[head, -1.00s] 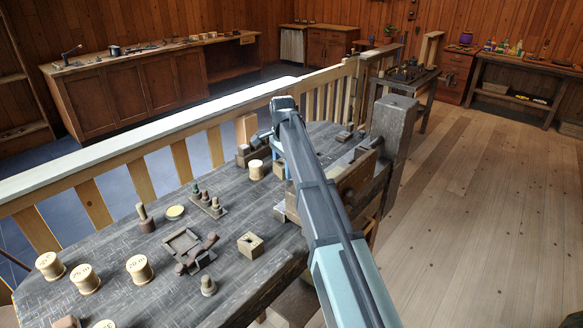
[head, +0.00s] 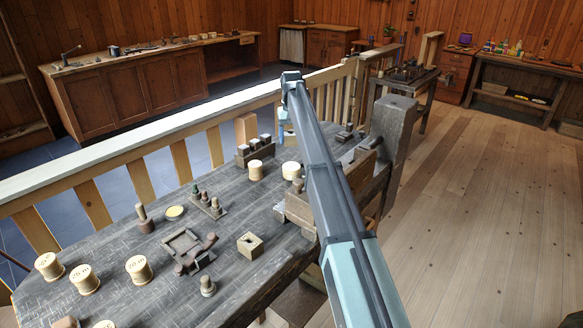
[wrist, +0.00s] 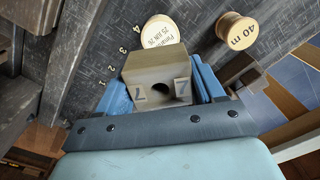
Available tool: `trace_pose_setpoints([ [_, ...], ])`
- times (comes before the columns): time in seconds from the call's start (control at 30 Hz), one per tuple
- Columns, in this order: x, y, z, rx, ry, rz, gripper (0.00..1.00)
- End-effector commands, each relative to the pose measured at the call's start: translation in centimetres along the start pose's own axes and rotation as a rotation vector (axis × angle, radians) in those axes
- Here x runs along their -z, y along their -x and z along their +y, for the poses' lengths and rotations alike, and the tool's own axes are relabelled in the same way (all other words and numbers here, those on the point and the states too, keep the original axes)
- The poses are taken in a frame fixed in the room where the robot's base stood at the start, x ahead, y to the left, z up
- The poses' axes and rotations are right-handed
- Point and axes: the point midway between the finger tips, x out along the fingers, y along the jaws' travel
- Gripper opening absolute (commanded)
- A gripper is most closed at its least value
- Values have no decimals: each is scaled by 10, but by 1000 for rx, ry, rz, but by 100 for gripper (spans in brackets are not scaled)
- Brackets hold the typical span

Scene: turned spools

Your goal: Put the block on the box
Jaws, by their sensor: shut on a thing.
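My gripper (wrist: 158,92) has blue fingers, shut on a grey-brown block (wrist: 150,68) with a round dark hole and 7s on its face. A small tan wooden box (head: 250,244) with a dark opening stands near the table's front edge, well apart from my gripper. I cannot tell for sure that it is the task's box.
A labelled spool (wrist: 161,32) and a 40 m spool (wrist: 236,30) stand near the held block in the wrist view. A dark rack (head: 253,153) with several grey-topped pieces stands behind them. More spools (head: 139,268), a square tray (head: 183,243) and a peg holder (head: 209,207) occupy the table.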

Motion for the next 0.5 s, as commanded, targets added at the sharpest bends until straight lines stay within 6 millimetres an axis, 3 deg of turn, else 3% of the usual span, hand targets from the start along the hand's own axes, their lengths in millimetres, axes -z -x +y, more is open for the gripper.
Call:
trace_pose_setpoints([
  [0.3, 1, 0, 0, 0, 435, 2, 37],
  [0.5, 2, 0, 0, -1, 622, 2, 37],
])
